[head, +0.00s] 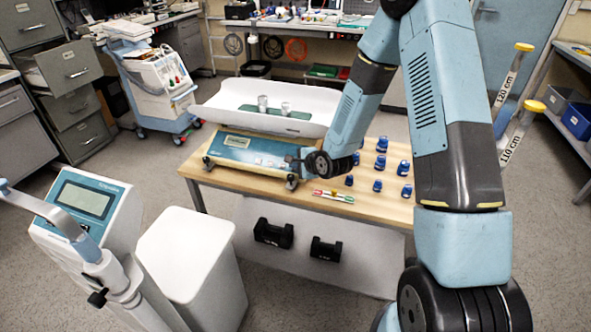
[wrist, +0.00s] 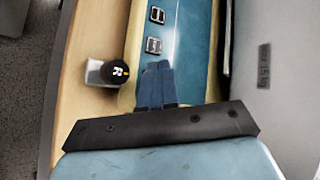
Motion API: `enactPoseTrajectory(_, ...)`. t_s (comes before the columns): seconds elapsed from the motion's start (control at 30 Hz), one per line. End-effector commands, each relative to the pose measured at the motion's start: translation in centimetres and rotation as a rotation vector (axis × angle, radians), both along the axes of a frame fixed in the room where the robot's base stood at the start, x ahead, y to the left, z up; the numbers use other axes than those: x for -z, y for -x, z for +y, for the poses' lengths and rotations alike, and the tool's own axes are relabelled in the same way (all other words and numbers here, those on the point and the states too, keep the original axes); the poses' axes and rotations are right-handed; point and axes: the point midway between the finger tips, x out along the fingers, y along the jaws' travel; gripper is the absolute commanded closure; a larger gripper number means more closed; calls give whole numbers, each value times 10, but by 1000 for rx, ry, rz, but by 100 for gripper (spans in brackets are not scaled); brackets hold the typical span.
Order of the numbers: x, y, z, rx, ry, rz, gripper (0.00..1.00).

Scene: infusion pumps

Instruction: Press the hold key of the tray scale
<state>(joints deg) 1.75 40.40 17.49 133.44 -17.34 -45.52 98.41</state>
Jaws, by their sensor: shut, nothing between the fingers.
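The tray scale (head: 215,154) stands on the wooden table, with a blue front panel, a small display (head: 237,142) and a white curved tray (head: 225,113) on top. In the head view my gripper (head: 291,160) is at the panel's right end, partly hidden by my wrist.
Two metal cylinders (head: 262,103) stand on the tray's green mat. A black knob marked R (wrist: 117,72) sits beside the panel.

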Motion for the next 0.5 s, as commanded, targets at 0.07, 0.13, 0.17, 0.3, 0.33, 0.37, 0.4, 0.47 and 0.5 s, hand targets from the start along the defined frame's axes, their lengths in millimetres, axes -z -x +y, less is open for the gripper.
enactPoseTrajectory(0.07,0,0,0,0,0,0,100)
enactPoseTrajectory(0.13,-2,1,0,0,0,0,100)
enactPoseTrajectory(0.17,-3,1,0,0,0,-1,100)
enactPoseTrajectory(0.3,-14,5,1,0,0,0,100)
enactPoseTrajectory(0.33,-16,6,2,0,0,0,100)
enactPoseTrajectory(0.37,-18,7,2,0,0,0,100)
enactPoseTrajectory(0.4,-21,8,3,-1,0,0,100)
enactPoseTrajectory(0.47,-26,10,4,-1,0,-1,100)
enactPoseTrajectory(0.5,-29,11,4,-1,-1,-2,100)
